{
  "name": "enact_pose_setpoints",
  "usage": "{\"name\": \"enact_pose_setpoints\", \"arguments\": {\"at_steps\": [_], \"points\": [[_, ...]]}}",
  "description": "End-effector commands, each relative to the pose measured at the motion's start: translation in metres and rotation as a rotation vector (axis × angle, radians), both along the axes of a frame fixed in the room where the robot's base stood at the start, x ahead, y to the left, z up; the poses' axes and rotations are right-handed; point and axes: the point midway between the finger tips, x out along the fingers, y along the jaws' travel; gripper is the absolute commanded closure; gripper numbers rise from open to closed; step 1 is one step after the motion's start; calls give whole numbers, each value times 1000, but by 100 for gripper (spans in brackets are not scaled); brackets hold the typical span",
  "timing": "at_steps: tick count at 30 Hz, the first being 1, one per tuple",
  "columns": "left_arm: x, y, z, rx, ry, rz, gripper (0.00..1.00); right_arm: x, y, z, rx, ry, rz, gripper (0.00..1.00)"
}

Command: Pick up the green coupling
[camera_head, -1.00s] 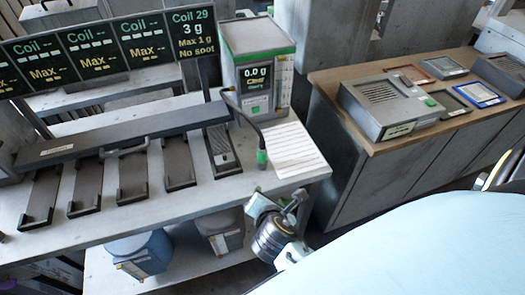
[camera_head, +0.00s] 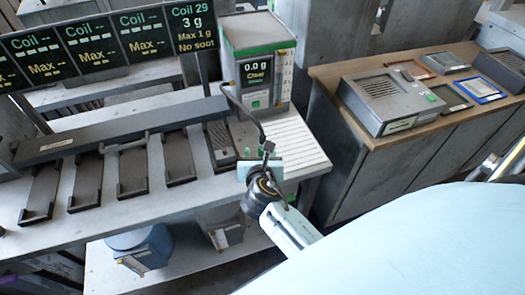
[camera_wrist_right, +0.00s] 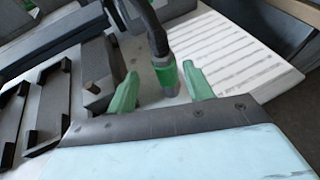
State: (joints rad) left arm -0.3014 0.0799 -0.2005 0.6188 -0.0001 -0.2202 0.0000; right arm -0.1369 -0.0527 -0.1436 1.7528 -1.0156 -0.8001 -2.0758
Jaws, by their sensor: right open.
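The green coupling (camera_wrist_right: 167,76) sits on the end of a black hose, with a grey metal lower part. In the right wrist view it stands roughly upright between the two green fingers of my right gripper (camera_wrist_right: 160,72), with a gap on each side. In the head view my right gripper (camera_head: 260,158) is at the front of the bench by the hose end, and largely hides the coupling. The right gripper is open. My left gripper is not in view.
The hose (camera_head: 238,102) comes from a grey and green meter box (camera_head: 258,50). Dark holders (camera_head: 181,158) line the bench to the left. A wooden-topped cabinet (camera_head: 330,80) stands at the right.

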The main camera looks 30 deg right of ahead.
Motion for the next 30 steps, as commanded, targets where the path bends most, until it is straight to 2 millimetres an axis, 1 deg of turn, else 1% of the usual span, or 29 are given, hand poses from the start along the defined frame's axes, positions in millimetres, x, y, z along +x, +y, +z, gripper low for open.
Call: {"name": "enact_pose_setpoints", "arguments": {"at_steps": [7,9,12,20,30], "points": [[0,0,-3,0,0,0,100,21,-22,-14,0,-1,-2,49],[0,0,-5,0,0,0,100,29,-26,-18,0,-1,-2,49],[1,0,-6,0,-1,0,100,35,-30,-21,-1,-1,-1,49],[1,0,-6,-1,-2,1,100,37,-31,-21,1,0,0,49],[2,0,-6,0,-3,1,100,37,-31,-21,0,0,-1,93]]}}
